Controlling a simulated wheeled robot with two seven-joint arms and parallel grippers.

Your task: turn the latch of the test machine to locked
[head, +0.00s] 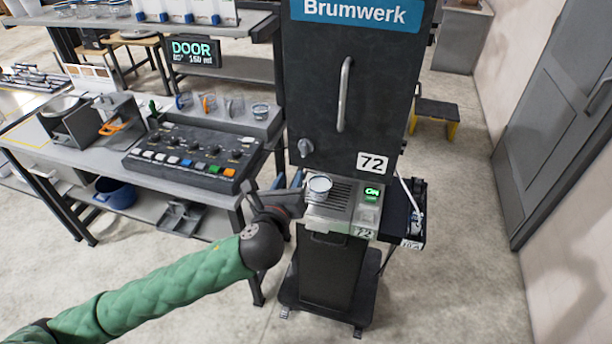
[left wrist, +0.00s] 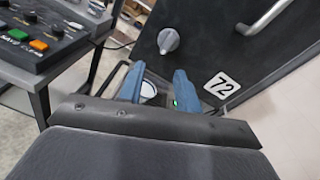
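The test machine (head: 334,100) is a tall black cabinet with a "Brumwerk" sign and the number 72. Its latch (head: 305,148) is a small grey knob at the lower left of the door; its pointer tilts in the head view. The latch also shows large in the left wrist view (left wrist: 169,40), beyond the fingers and untouched. My left gripper (head: 299,182) is below the latch, beside the machine's tray. In the left wrist view its two blue fingers (left wrist: 158,84) stand apart, with nothing clearly gripped between them. My right gripper is not in view.
A vertical door handle (head: 344,94) projects above. At left, a bench carries a control panel (head: 192,155) and several cups. A display (head: 194,51) reads "DOOR".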

